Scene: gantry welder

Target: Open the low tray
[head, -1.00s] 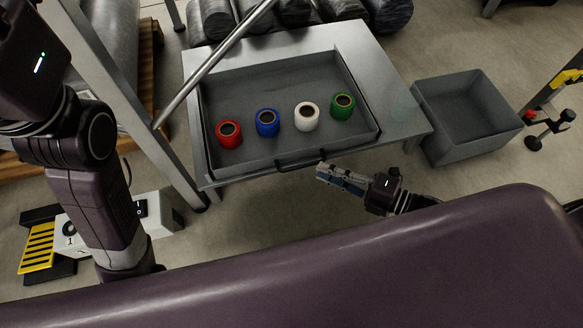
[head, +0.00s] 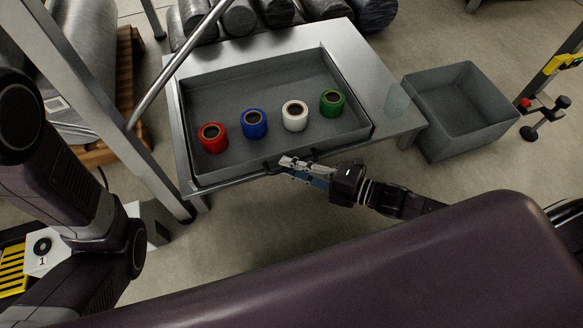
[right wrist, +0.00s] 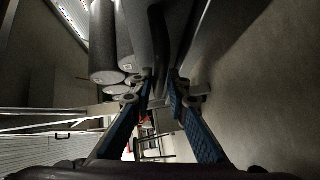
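A grey shallow tray (head: 225,93) sits in the metal table and holds red, blue, white and green rolls. Its dark handle (head: 273,168) is on the front wall, partly hidden by my right gripper (head: 286,168). In the right wrist view, the dark handle bar (right wrist: 157,35) runs down toward the gap between the blue-padded fingers of my right gripper (right wrist: 161,82). The fingers are parted, with their tips at the bar; I cannot tell whether they touch it. My left arm is at the left of the head view, but its gripper is out of view.
An open grey bin (head: 450,135) stands on the floor to the right. A slanted metal post (head: 95,95) stands left of the table. Dark cylinders (head: 238,18) lie behind it.

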